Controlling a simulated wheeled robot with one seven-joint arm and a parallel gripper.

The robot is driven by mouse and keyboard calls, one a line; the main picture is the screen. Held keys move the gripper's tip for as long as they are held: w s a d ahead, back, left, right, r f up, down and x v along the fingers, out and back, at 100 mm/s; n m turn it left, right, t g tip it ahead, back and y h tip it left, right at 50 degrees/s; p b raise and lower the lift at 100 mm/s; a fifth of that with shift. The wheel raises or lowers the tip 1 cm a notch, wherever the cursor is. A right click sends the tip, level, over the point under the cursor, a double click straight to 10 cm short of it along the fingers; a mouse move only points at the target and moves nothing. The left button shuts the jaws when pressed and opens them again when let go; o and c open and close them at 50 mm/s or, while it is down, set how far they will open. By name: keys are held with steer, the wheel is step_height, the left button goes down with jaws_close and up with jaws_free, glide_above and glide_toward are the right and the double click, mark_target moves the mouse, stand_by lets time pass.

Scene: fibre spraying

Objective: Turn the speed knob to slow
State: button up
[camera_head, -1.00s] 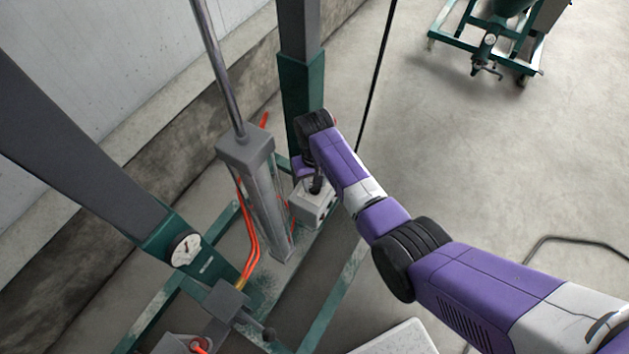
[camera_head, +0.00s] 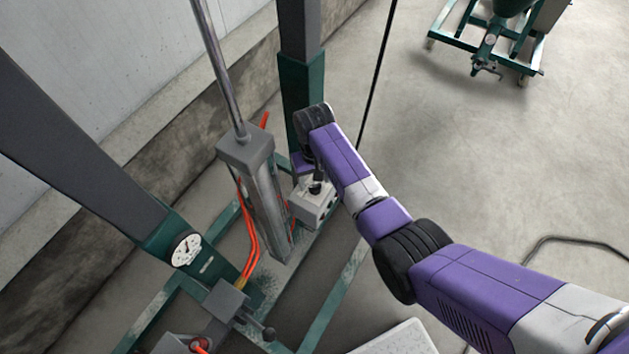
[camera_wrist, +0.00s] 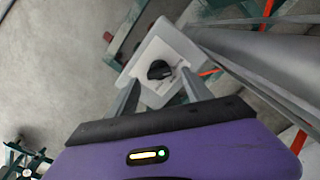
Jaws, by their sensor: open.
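The speed knob (camera_wrist: 160,70) is a black knob on the face of a light grey control box (camera_wrist: 178,48). In the wrist view it lies beyond and between the fingers of my gripper (camera_wrist: 158,85), which is open. I cannot tell whether the fingers touch the knob. In the head view the control box (camera_head: 318,207) is beside the green post, and the dark knob (camera_head: 315,187) shows on its top. My gripper (camera_head: 318,176) is over the knob there, partly hidden by my wrist. The knob's pointing direction is too small to read.
A grey cylinder (camera_head: 268,205) with a rod stands just left of the box, with orange hoses (camera_head: 247,225) beside it. A green post (camera_head: 303,95) rises behind. Open floor (camera_head: 480,170) lies to the right.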

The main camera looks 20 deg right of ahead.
mark_target(315, 185)
step_height(315, 185, up, 6)
steer(key=shift+r, duration=0.1)
steer(key=shift+s, duration=0.1)
stand_by(0.6)
